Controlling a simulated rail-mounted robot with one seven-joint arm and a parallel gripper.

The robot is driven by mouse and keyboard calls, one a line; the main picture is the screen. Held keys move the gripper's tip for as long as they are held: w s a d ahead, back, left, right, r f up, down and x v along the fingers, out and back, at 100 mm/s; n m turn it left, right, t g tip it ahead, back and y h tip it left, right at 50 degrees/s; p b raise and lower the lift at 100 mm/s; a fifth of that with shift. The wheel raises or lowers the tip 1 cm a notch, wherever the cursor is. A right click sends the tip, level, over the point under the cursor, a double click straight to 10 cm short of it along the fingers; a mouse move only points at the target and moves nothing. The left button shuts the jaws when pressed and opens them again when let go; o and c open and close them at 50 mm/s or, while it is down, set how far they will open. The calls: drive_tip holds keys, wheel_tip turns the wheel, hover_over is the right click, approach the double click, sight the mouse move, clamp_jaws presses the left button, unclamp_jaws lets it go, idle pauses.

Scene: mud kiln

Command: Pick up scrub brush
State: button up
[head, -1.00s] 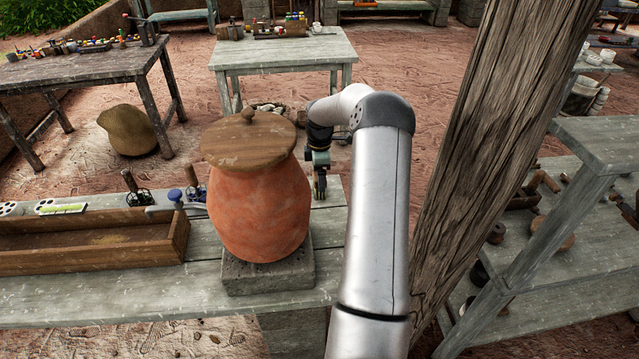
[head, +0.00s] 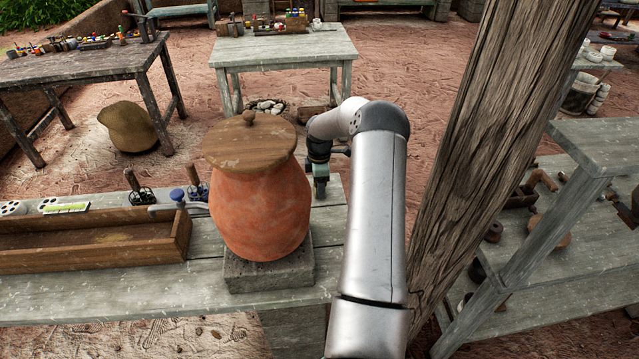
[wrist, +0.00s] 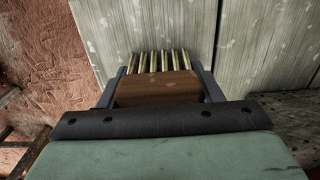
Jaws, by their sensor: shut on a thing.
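The scrub brush (wrist: 158,90) shows in the wrist view as a brown wooden block with a row of pale bristles along its far edge. My gripper (wrist: 160,84) is shut on the block, with one dark finger on each side of it. Pale grey table boards lie just beyond the bristles; I cannot tell whether the brush touches them. In the head view my gripper (head: 320,186) is low over the right end of the grey table (head: 200,288), behind the clay jar. The brush cannot be made out there.
A large clay jar (head: 262,215) with a wooden lid stands on a stone block (head: 268,272), left of my arm. A wooden trough (head: 95,241) lies farther left. A thick wooden post (head: 490,150) rises close to the right, with grey shelves (head: 590,150) beyond.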

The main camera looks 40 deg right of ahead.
drive_tip(key=shift+r, duration=0.1)
wheel_tip(320, 180, up, 10)
drive_tip(key=shift+f+b, duration=0.1)
drive_tip(key=shift+b, duration=1.05)
